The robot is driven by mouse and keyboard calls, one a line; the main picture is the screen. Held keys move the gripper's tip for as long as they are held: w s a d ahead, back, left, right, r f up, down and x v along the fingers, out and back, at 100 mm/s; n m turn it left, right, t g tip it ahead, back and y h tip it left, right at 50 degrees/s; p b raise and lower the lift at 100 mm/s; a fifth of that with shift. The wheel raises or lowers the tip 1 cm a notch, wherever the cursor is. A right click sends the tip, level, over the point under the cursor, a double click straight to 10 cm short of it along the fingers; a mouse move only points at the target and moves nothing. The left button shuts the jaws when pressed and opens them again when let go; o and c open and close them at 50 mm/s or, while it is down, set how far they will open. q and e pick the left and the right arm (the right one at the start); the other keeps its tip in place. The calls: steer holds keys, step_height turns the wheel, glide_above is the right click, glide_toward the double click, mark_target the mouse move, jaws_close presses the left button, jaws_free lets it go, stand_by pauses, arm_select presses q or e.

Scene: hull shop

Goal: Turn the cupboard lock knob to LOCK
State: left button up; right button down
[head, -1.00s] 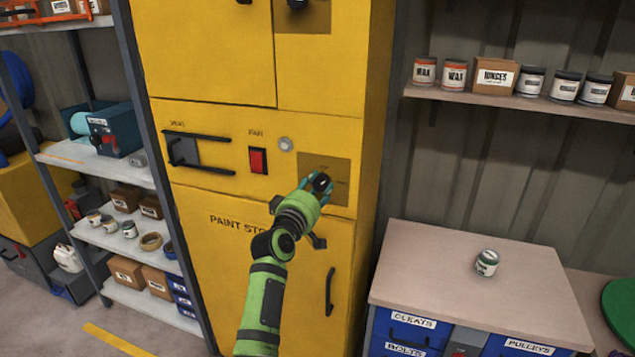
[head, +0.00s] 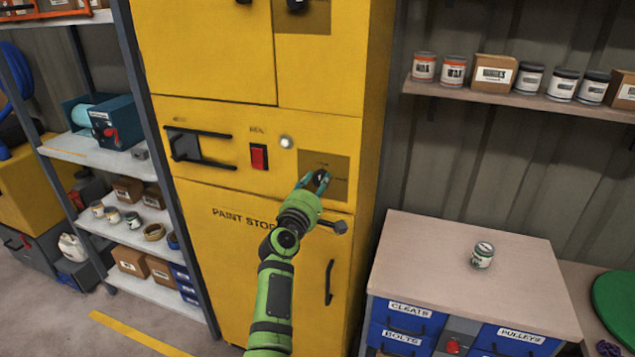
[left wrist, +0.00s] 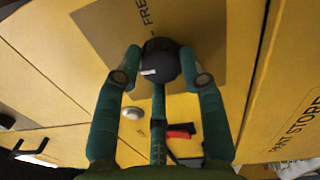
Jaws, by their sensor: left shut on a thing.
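The yellow cupboard (head: 225,250), marked PAINT STO..., stands in the middle of the head view. Its round black lock knob (head: 321,178) sits on a brown plate (head: 341,174) on the front. In the left wrist view the knob (left wrist: 160,66) carries a pale mark on its left side, and "FREE" is printed on the plate above it. My left gripper (head: 314,182) is at the knob, its fingers shut on both sides of it. In the left wrist view its teal fingertips (left wrist: 160,75) flank the knob. My right gripper is not in view.
A red switch (head: 259,157), a round light-coloured button (head: 286,142) and a black handle (head: 200,146) are left of the knob. A bench (head: 420,250) with a small jar (head: 482,256) stands at the right. Shelves (head: 130,220) stand at the left.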

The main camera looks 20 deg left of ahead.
arm_select(q)
steer(key=shift+a+r+n, duration=0.15)
steer(key=shift+a+n, duration=0.1)
steer(key=shift+n, duration=0.15)
steer(key=o, duration=0.9)
steer(key=shift+o, duration=1.1)
steer(key=shift+f, duration=0.2)
